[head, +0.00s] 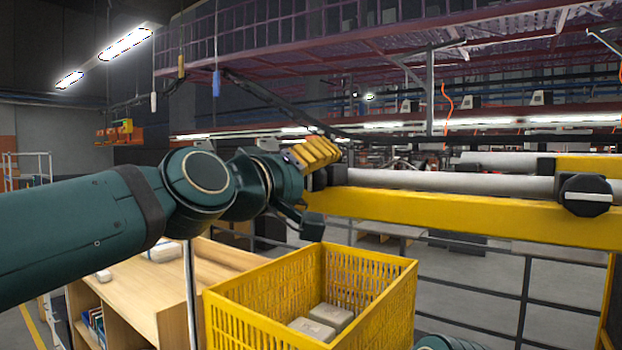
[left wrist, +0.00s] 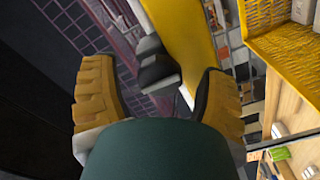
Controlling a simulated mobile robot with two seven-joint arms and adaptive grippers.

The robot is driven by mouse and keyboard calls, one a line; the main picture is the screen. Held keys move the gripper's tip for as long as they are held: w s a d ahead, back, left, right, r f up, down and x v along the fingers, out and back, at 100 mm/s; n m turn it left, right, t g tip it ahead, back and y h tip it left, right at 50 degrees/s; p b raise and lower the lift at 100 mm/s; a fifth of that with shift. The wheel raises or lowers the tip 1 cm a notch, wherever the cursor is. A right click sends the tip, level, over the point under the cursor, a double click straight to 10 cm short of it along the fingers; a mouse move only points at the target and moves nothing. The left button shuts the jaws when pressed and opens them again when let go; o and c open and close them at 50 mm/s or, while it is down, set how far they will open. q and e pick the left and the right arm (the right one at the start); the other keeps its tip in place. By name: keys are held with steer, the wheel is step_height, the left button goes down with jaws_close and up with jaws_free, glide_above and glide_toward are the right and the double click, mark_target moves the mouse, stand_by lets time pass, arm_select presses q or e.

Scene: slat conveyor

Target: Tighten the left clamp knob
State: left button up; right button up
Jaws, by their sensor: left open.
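The left clamp knob is the dark block (head: 338,176) at the left end of the yellow beam (head: 430,212), partly hidden by my gripper. In the left wrist view the dark knob (left wrist: 158,70) shows between and beyond the fingers. My left gripper (head: 318,190) is open, with its fingers above and below the knob's level. In the left wrist view the left gripper (left wrist: 158,92) has its yellow fingers wide apart, with a gap to the knob on both sides. I cannot tell whether any finger touches it. My right gripper is not in view.
A second black knob (head: 585,196) with a white stripe sits at the beam's right end. Pale rollers (head: 450,181) run along the beam. A yellow crate (head: 380,290) with grey boxes stands below, beside a wooden shelf (head: 140,290). A railing is behind.

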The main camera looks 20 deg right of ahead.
arm_select(q)
steer(key=shift+a, duration=0.1)
steer(key=v, duration=1.2)
